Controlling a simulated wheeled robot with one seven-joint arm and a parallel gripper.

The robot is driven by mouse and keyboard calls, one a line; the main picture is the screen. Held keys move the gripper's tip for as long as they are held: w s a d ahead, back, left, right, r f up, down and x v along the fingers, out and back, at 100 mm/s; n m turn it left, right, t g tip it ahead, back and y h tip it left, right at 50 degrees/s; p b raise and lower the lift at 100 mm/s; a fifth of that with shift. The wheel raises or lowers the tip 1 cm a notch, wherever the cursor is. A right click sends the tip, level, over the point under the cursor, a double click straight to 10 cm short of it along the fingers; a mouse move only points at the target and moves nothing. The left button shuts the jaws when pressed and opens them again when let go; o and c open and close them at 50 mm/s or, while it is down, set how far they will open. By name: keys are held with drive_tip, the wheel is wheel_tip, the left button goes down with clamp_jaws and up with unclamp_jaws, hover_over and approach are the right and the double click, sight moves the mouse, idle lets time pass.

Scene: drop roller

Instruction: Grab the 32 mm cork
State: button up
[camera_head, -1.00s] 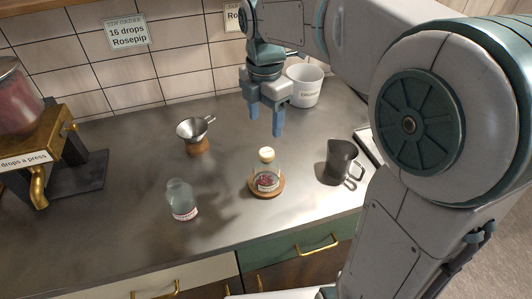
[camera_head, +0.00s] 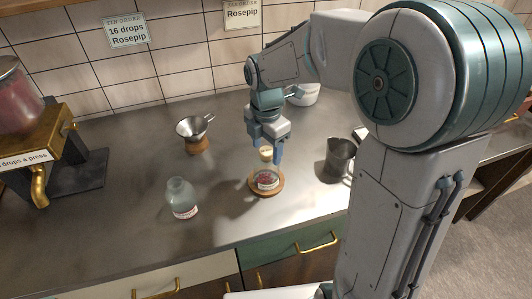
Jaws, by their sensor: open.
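A second clear bottle (camera_head: 181,198) stands at the left. A metal funnel (camera_head: 194,131) rests on a cork-coloured base behind it. A brass dispenser (camera_head: 38,135) is at far left.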

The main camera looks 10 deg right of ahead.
drive_tip(key=c, duration=1)
drive_tip(key=shift+c, duration=0.3)
drive_tip(key=shift+r, duration=0.15)
